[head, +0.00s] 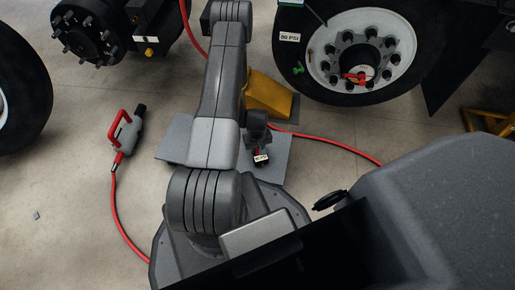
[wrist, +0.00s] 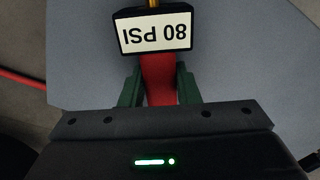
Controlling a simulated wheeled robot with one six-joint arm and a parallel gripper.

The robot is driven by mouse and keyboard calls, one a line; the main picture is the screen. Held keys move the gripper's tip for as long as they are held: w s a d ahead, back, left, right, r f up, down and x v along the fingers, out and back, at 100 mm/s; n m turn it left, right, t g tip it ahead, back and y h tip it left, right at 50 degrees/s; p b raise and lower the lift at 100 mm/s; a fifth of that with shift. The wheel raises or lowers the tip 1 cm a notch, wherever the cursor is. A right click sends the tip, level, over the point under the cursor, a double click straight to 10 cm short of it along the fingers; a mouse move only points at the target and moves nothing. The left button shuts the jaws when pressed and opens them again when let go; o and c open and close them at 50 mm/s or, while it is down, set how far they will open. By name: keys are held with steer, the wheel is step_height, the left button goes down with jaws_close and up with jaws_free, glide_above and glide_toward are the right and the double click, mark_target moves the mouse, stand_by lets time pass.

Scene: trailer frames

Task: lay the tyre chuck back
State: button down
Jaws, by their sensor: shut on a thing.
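The tyre chuck has a red handle (wrist: 160,78) and a dark gauge head with a white display (wrist: 155,32) reading 80 PSI, upside down in the wrist view. My gripper (wrist: 159,92) is shut on the red handle, one green finger on each side. In the head view the chuck's display (head: 261,158) shows small below my wrist, over the grey mat (head: 276,172). The mat also fills most of the wrist view's background (wrist: 250,60). My arm hides part of the mat. I cannot tell whether the chuck touches it.
A red hose (head: 335,146) curves right across the floor. A grey tool with a red handle (head: 127,132) lies left of the mat, with its own red hose. A yellow wheel chock (head: 268,94) stands behind the mat. A large wheel (head: 330,60) stands at the back right.

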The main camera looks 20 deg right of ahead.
steer(key=shift+f+b, duration=0.45)
steer(key=c, duration=1)
jaws_free()
steer(key=shift+r, duration=0.1)
step_height(320, 180, up, 14)
steer(key=p, duration=0.4)
steer(key=shift+p, duration=0.3)
steer(key=shift+f, duration=0.25)
step_height(320, 180, down, 14)
steer(key=b, duration=0.4)
steer(key=shift+r+b, duration=0.25)
steer(key=shift+b, duration=0.1)
steer(key=shift+r+p, duration=0.3)
steer(key=shift+p, duration=0.1)
